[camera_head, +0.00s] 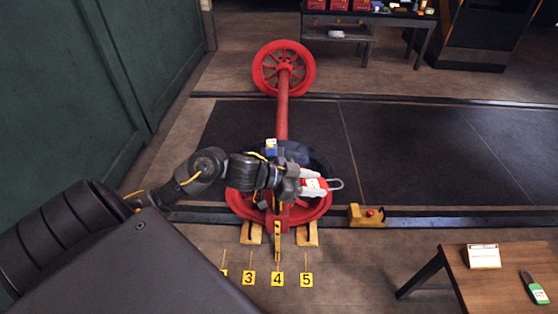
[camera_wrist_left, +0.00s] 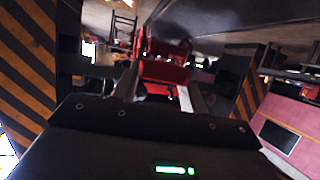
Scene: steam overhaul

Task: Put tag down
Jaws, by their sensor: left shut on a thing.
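The tag (camera_head: 314,185) is a small red and white piece with a metal loop at its right end. My left gripper (camera_head: 304,184) is shut on it and holds it in front of the near red wheel. In the left wrist view the red piece (camera_wrist_left: 165,72) shows between the two fingers (camera_wrist_left: 160,95). The fingers partly hide the tag, and its lettering is too small to read. My right gripper is not in view.
A red wheelset stands on rails, with a near wheel (camera_head: 240,205) and a far wheel (camera_head: 265,68). Numbered yellow markers (camera_head: 277,279) lie in front. A yellow box with a red button (camera_head: 366,215) sits by the rail. A wooden table (camera_head: 490,290) at lower right bears a card (camera_head: 483,256) and a green device (camera_head: 534,289).

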